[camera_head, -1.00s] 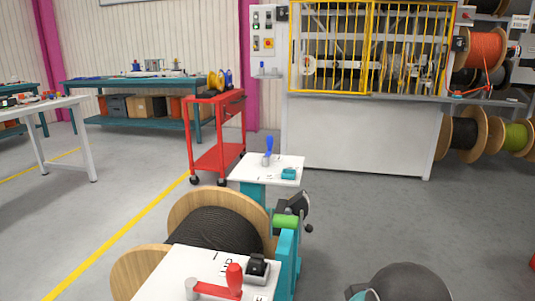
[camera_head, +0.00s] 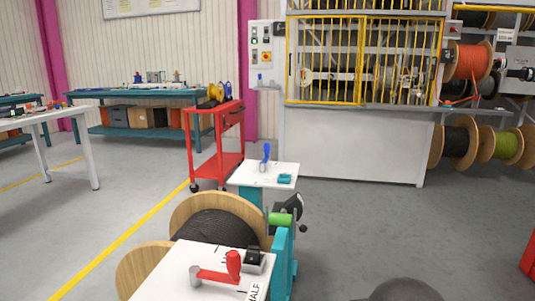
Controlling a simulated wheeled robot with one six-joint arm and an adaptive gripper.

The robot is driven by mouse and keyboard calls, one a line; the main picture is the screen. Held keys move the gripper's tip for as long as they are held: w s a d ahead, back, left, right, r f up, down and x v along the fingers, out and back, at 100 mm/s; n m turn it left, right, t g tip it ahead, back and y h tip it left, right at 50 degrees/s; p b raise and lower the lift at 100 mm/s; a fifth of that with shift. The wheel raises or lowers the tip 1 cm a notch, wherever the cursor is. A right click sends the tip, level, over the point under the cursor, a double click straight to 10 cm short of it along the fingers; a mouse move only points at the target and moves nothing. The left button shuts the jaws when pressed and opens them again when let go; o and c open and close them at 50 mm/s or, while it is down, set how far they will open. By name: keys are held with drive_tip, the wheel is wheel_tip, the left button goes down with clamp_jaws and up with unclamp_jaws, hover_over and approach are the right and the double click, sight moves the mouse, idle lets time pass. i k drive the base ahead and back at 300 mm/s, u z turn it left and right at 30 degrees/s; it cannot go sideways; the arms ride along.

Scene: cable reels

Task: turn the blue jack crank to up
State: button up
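The blue jack crank (camera_head: 266,153) is on the farther small white plate (camera_head: 250,178), near the middle of the head view. Its blue handle stands upright beside a small grey hub. Its exact setting is too small to read. A red crank (camera_head: 225,273) lies on the nearer white plate (camera_head: 175,270), with its knob toward the right and a HALF label in front. My gripper is not in view; only a dark rounded part, seemingly of my arm, shows at the bottom edge.
A wooden reel of black cable (camera_head: 213,225) stands between the two plates. A teal stand (camera_head: 283,250) with a green roller (camera_head: 280,219) is at its right. A red cart (camera_head: 216,165) stands behind, left of the farther plate.

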sight(266, 145)
drive_tip(key=z, duration=1.05)
drive_tip(key=i, duration=2.05)
drive_tip(key=u, duration=0.8)
drive_tip(key=i, duration=1.05)
drive_tip(key=u, duration=0.7)
